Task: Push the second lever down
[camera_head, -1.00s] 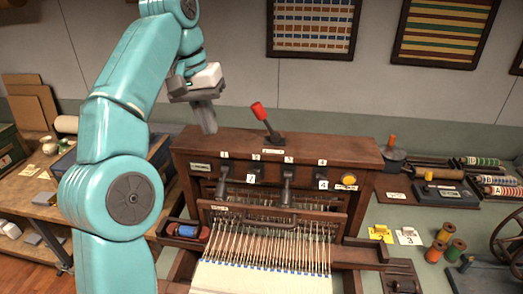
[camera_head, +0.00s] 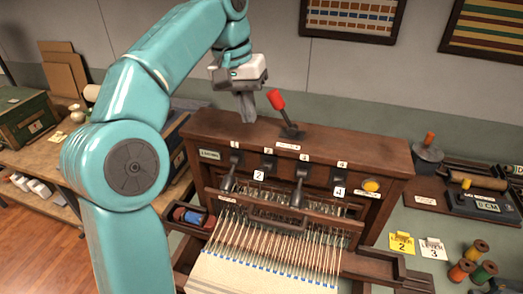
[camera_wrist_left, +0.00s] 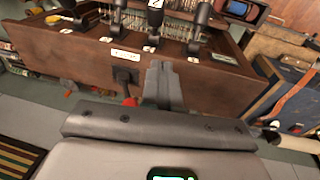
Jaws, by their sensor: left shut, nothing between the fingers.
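A wooden loom cabinet (camera_head: 330,147) carries a row of dark levers under labels 1 to 4. Lever 1 (camera_head: 228,180) and lever 3 (camera_head: 298,187) reach forward and down as long handles. Lever 4 (camera_head: 338,175) looks short. My left gripper (camera_head: 246,112) is shut and empty, fingers pointing down above the cabinet's top, behind the lever row. Its fingers show in the wrist view (camera_wrist_left: 162,78). My right gripper is out of view.
A red-handled lever (camera_head: 276,100) stands on the cabinet's top, just right of my left gripper. Below the levers are loom threads (camera_head: 275,245). A yellow button (camera_head: 371,185) is right of lever 4.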

